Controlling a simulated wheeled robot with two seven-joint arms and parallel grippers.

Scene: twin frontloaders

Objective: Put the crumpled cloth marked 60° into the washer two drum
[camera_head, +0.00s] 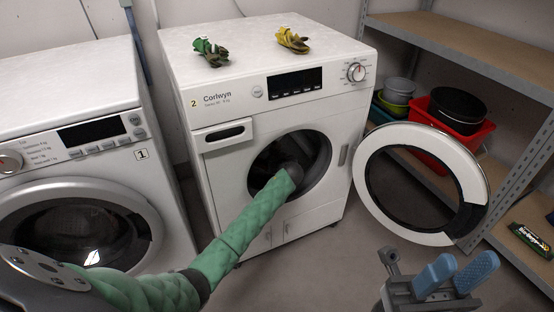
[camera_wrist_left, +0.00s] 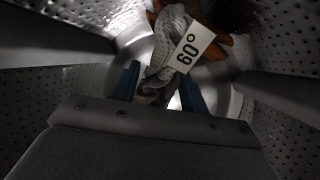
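The crumpled cloth (camera_wrist_left: 160,70) is whitish-grey and knitted, with a white 60° tag (camera_wrist_left: 188,55). It is inside a perforated metal drum in the left wrist view. My left gripper (camera_wrist_left: 160,85) has its blue fingers on either side of the cloth; whether they press on it is unclear. In the head view my green-sleeved left arm reaches through the open mouth of washer two (camera_head: 262,125), marked 2 Corlwyn, hiding that gripper and the cloth. My right gripper (camera_head: 456,275) is empty at the lower right, its blue fingers apart.
Washer two's round door (camera_head: 470,180) is swung open to the right. A green crumpled cloth (camera_head: 211,52) and a yellow one (camera_head: 292,40) lie on top. Washer one (camera_head: 60,160) stands at left with its door closed. A metal shelf (camera_head: 470,55) holds a red bin (camera_head: 425,140).

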